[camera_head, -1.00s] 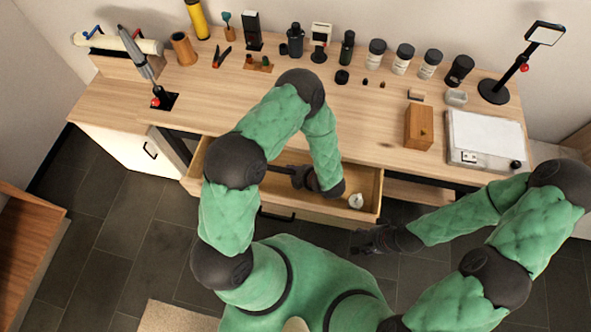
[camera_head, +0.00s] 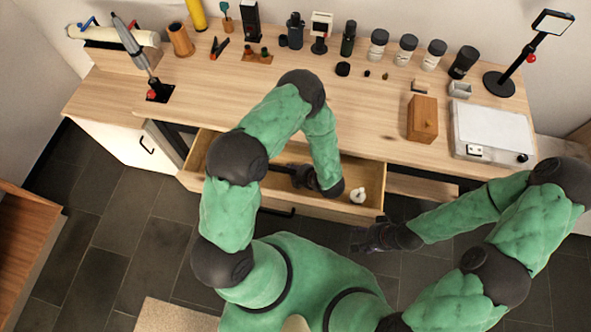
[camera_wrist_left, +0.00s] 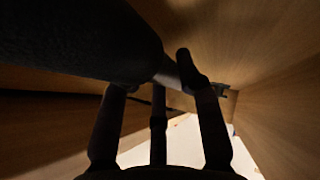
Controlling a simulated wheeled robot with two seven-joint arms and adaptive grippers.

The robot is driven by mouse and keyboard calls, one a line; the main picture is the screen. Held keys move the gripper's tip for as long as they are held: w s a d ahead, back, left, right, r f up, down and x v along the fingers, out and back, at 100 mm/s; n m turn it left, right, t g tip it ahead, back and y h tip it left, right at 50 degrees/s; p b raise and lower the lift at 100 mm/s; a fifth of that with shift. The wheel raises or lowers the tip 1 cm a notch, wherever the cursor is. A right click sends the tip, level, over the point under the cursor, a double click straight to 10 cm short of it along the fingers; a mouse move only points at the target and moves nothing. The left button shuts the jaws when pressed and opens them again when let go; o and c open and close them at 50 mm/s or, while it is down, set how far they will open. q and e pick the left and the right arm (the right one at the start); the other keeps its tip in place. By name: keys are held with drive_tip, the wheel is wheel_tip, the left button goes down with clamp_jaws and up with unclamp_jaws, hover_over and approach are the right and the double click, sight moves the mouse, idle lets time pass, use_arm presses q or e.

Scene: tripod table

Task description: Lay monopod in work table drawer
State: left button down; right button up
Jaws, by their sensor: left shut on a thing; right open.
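The work table drawer (camera_head: 340,209) is pulled out below the table top in the head view. My left gripper (camera_head: 299,174) is inside the drawer opening, shut on the dark monopod (camera_head: 276,169). Only a short dark length of the monopod shows there, pointing left; my arm hides the rest. In the left wrist view the monopod (camera_wrist_left: 80,40) is a thick dark cylinder at upper left, against the fingers, with wooden drawer walls around it. I cannot tell whether it touches the drawer floor. My right gripper (camera_head: 368,238) is open and empty, in front of the drawer's right end.
A small white object (camera_head: 358,195) lies in the drawer's right end. On the table stand a wooden box (camera_head: 422,119), a white flat device (camera_head: 490,130), a black lamp-like stand (camera_head: 499,84) and several jars along the back. The table's middle is clear.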

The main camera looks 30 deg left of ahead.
use_arm(q)
drive_tip(key=c, duration=0.8)
unclamp_jaws()
drive_tip(key=shift+v, duration=3.75)
